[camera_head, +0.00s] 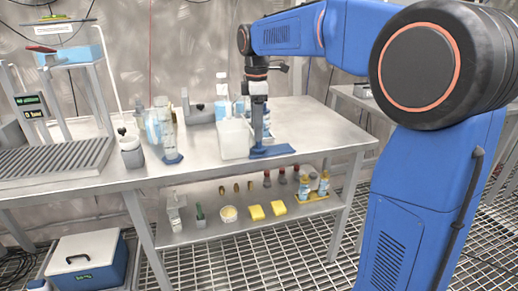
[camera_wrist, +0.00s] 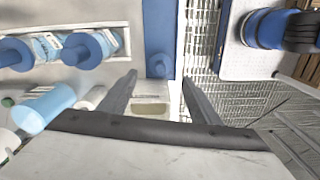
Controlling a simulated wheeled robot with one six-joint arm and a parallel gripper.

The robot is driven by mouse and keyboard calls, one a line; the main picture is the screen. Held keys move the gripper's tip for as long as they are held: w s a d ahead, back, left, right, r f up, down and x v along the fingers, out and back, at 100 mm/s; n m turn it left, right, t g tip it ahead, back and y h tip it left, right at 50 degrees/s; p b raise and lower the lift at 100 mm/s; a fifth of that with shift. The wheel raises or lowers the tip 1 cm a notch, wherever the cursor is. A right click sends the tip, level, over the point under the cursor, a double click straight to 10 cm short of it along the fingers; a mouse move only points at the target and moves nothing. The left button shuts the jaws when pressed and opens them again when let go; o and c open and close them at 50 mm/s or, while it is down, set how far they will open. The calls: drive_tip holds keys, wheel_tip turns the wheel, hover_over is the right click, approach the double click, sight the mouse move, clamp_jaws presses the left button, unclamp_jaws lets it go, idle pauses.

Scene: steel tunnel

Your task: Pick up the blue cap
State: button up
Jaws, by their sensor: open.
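My gripper (camera_head: 258,92) points down over the right part of the steel table, above a blue stand base (camera_head: 272,151) and beside a white container (camera_head: 234,139). In the wrist view my gripper (camera_wrist: 160,90) is open, with its two dark fingers apart and no cap between them. Two blue caps, one nearer (camera_wrist: 82,50) and one farther left (camera_wrist: 14,53), sit on labelled bottles left of the fingers. A blue strip (camera_wrist: 158,38) lies ahead between the fingertips. In the head view I cannot single out a blue cap.
Clear cylinders on a blue base (camera_head: 172,158) and a small grey cup (camera_head: 132,152) stand left on the table. The lower shelf holds yellow blocks (camera_head: 256,212) and small bottles. The table's right end (camera_head: 335,135) is bare. A blue-white cooler (camera_head: 86,262) is on the floor.

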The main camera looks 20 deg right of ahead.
sight(259, 146)
drive_tip(key=shift+d+f, duration=0.15)
drive_tip(key=shift+f, duration=1.3)
drive_tip(key=shift+d+f, duration=0.15)
drive_tip(key=shift+f, duration=1.25)
drive_tip(key=c, duration=1.1)
